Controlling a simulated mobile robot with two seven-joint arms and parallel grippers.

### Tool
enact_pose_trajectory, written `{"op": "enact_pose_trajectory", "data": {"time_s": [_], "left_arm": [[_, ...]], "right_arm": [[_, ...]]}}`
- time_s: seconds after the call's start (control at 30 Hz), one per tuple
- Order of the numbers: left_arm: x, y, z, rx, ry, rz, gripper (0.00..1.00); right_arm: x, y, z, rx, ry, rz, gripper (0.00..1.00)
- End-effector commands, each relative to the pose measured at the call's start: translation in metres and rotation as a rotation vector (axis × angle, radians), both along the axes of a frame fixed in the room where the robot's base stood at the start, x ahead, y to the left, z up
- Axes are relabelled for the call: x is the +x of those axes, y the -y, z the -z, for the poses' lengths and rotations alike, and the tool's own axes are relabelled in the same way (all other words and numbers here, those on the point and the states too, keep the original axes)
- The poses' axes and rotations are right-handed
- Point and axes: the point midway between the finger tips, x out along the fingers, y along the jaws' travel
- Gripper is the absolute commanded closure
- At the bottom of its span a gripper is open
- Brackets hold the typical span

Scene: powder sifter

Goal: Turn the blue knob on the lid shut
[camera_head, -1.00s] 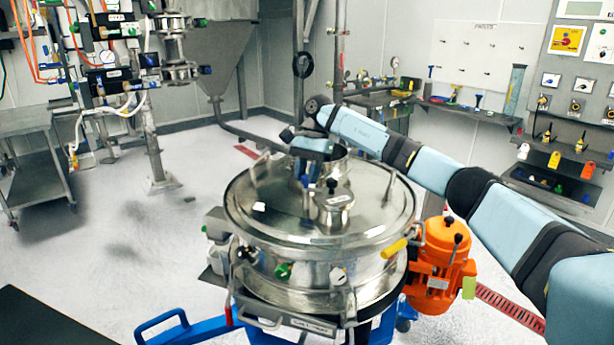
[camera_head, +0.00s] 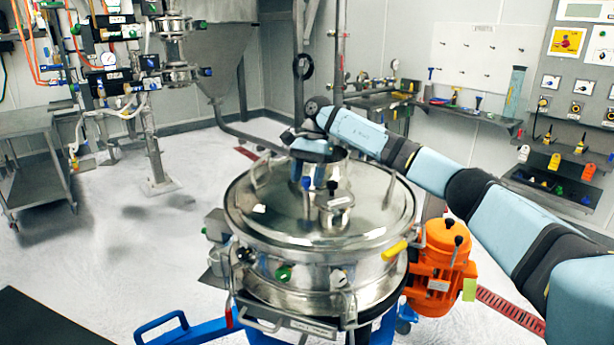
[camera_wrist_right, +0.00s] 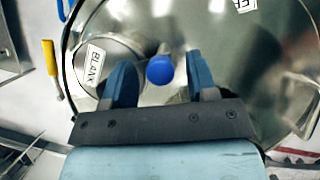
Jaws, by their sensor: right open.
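The blue knob (camera_head: 306,184) stands on the round steel lid (camera_head: 375,205), in front of a short steel neck. My right gripper (camera_head: 312,150) is above the lid, over that neck and just behind the knob in the head view. In the right wrist view, the blue knob (camera_wrist_right: 160,69) lies between the two blue fingertips of my open right gripper (camera_wrist_right: 161,78), with a visible gap on each side. I cannot tell the height between fingers and knob. The fingers are mostly hidden in the head view. My left gripper is not in view.
A small capped port (camera_head: 335,212) stands close to the knob; its label reads BLANK in the wrist view (camera_wrist_right: 95,65). Lid handles rise at either side. A yellow handle (camera_head: 395,249) and an orange motor (camera_head: 440,265) are at the sifter's right.

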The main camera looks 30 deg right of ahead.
Motion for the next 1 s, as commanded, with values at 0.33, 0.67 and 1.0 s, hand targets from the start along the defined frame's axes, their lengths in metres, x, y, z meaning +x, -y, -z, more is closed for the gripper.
{"op": "enact_pose_trajectory", "data": {"time_s": [0.33,0.67,1.0], "left_arm": [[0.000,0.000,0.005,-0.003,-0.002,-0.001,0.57],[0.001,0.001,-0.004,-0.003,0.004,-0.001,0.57],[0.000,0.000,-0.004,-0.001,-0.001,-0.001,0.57]], "right_arm": [[0.010,0.017,-0.048,0.000,0.005,0.002,0.47],[0.022,0.040,-0.114,-0.001,0.002,0.002,0.47],[0.025,0.046,-0.128,0.000,0.000,-0.001,0.47]]}}
